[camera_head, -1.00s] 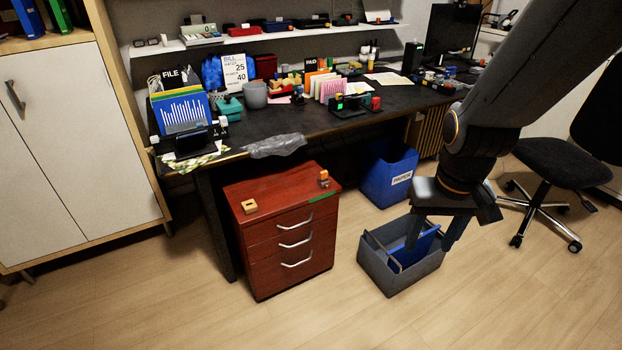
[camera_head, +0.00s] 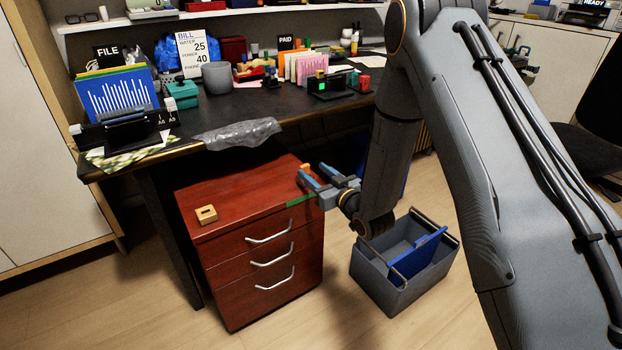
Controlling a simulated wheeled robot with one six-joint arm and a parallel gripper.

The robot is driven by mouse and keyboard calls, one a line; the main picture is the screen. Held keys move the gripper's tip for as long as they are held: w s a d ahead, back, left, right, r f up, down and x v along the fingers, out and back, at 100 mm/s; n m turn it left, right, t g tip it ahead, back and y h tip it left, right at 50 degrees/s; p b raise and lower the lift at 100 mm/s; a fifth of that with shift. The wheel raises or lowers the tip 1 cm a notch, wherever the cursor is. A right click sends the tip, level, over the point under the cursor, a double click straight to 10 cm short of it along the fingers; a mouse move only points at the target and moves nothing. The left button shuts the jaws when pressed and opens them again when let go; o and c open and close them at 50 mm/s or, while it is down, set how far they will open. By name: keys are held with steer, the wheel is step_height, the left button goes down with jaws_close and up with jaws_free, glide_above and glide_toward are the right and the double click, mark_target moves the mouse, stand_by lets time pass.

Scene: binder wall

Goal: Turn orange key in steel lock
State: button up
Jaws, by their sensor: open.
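My gripper (camera_head: 311,170) is over the right end of the red-brown drawer cabinet's top (camera_head: 245,190), its two blue fingers apart and pointing left. A small orange piece (camera_head: 305,167), likely the orange key, shows just at the fingertips. The fingers hide most of it, and I cannot tell whether it lies between them or behind them. The steel lock is not clearly visible; the gripper covers that spot. A small wooden block with a dark hole (camera_head: 206,214) sits on the cabinet top at the left.
A grey crate (camera_head: 382,290) with a blue divider stands on the floor to the right. The desk (camera_head: 190,130) behind holds grey plastic film (camera_head: 237,133) over its edge. The cabinet top's middle is clear.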

steer(key=shift+w+a+f+y, duration=0.3)
steer(key=shift+a+f+y, duration=0.1)
steer(key=shift+a, duration=0.15)
steer(key=shift+w+a, duration=0.25)
steer(key=shift+a, duration=0.05)
steer(key=shift+b+x, duration=0.7)
steer(key=shift+x, duration=2.75)
steer(key=shift+r, duration=0.2)
steer(key=shift+c, duration=0.3)
steer(key=c, duration=1.1)
steer(key=shift+o, duration=0.2)
steer(key=shift+d+m+t+h+p, duration=0.15)
steer(key=shift+m+t+h+p, duration=0.4)
steer(key=shift+m+t+h, duration=0.55)
steer(key=shift+w+d+m+h, duration=0.15)
steer(key=shift+d+m+h, duration=0.05)
steer(key=shift+h, duration=0.45)
steer(key=shift+w+d+m+h, duration=0.1)
steer(key=shift+d+m+h, duration=0.1)
steer(key=shift+h, duration=0.45)
steer(key=shift+t, duration=0.3)
